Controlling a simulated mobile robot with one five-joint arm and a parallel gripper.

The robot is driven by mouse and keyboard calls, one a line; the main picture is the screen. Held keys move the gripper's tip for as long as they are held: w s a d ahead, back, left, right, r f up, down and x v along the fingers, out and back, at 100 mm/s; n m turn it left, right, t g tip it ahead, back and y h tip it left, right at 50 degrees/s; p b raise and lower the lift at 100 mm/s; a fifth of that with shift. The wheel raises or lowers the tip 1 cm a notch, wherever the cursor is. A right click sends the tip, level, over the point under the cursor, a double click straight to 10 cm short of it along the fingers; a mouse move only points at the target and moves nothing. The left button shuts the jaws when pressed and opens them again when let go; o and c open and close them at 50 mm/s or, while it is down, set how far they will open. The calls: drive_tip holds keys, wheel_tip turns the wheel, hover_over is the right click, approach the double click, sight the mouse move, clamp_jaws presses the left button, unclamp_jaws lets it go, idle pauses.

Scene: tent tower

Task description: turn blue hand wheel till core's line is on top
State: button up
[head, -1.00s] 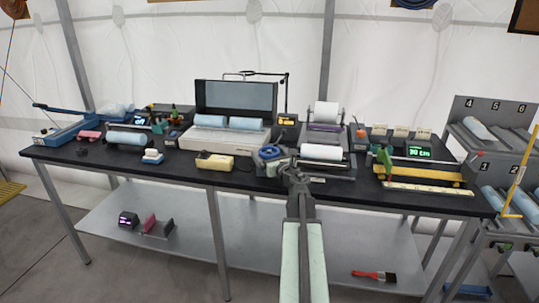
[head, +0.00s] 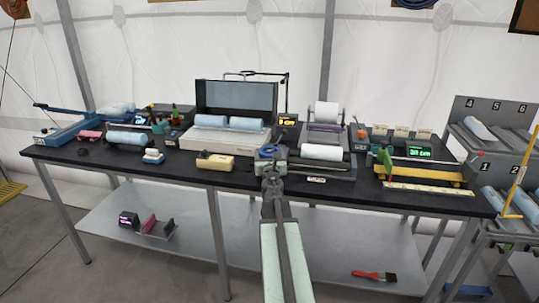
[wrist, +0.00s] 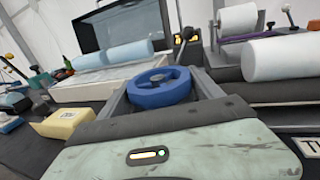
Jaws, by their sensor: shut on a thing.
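The blue hand wheel (wrist: 158,88) sits between the two fingers of my gripper (wrist: 162,97) in the wrist view, and the gripper is shut on it. In the head view the blue wheel (head: 267,152) shows just beyond my gripper (head: 273,160), partly hidden by it. The white roll (head: 322,152) lies on the dark stand to the right of the wheel; it also shows at the right of the wrist view (wrist: 284,58). I cannot make out a line on the core.
A yellow block (head: 216,161) lies left of the wheel on the black table (head: 120,164). Behind is an open case (head: 235,100) with blue rolls. A second white roll (head: 325,113) stands on a purple-based holder. A yellow-railed device (head: 420,172) is at right.

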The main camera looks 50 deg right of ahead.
sight(262, 157)
drive_tip(key=m+g+h, duration=0.2)
drive_tip(key=g, duration=0.1)
drive_tip(key=m+g+h, duration=0.2)
drive_tip(key=m+g, duration=0.1)
drive_tip(key=g, duration=0.1)
drive_tip(key=shift+w, duration=0.2)
drive_tip(key=shift+s+m+g+h, duration=0.1)
drive_tip(key=shift+m+g+h, duration=0.6)
drive_tip(key=shift+m+g, duration=1.45)
drive_tip(key=shift+s+g, duration=0.1)
drive_tip(key=shift+g, duration=0.55)
drive_tip(key=o, duration=1.4)
drive_tip(key=a, duration=0.7)
drive_tip(key=shift+a, duration=0.4)
